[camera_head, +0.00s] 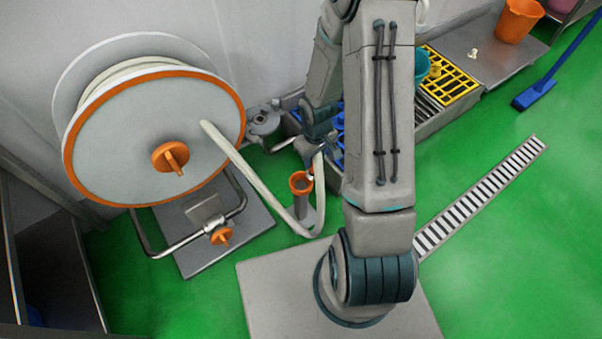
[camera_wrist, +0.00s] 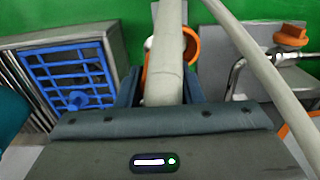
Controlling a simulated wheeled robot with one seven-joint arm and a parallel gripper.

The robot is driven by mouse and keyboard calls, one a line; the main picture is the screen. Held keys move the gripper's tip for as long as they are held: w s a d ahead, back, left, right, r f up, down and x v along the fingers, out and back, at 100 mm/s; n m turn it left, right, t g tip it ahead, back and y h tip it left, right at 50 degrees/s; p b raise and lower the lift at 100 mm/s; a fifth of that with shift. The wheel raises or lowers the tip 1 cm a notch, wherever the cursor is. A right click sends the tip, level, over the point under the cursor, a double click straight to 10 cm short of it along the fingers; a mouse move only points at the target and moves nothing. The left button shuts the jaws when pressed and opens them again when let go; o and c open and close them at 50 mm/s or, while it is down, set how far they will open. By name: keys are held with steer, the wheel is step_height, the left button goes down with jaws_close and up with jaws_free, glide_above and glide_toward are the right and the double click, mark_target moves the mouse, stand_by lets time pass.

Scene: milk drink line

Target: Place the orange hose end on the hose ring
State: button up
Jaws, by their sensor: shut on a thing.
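My gripper (camera_head: 314,146) is shut on the cream hose (camera_head: 258,180), which runs from the reel down in a loop and up to the jaws. In the wrist view the hose (camera_wrist: 166,70) lies between the two fingers (camera_wrist: 163,90). The orange hose end cannot be made out apart from the ring. An orange ring (camera_head: 301,182) sits on top of a short grey post (camera_head: 312,208), just below and left of my gripper. In the wrist view, orange (camera_wrist: 190,48) shows behind the held hose. I cannot tell whether hose and ring touch.
A hose reel (camera_head: 120,120) with an orange rim stands at the left, above an orange valve knob (camera_head: 221,236). A blue grate (camera_wrist: 75,75) is beside the post. An orange bucket (camera_head: 518,20) and a blue brush (camera_head: 534,95) are far right. Green floor is open right of the drain (camera_head: 480,195).

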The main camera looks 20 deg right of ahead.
steer(key=a+f+b, duration=0.1)
steer(key=f, duration=0.1)
steer(key=a+f+b, duration=0.1)
steer(key=f, duration=0.1)
steer(key=a+f+b, duration=0.1)
steer(key=f, duration=0.1)
steer(key=shift+w+a+f, duration=0.2)
steer(key=shift+w+a, duration=0.15)
steer(key=shift+w, duration=0.05)
steer(key=shift+r, duration=0.1)
steer(key=o, duration=1.1)
steer(key=shift+o, duration=0.2)
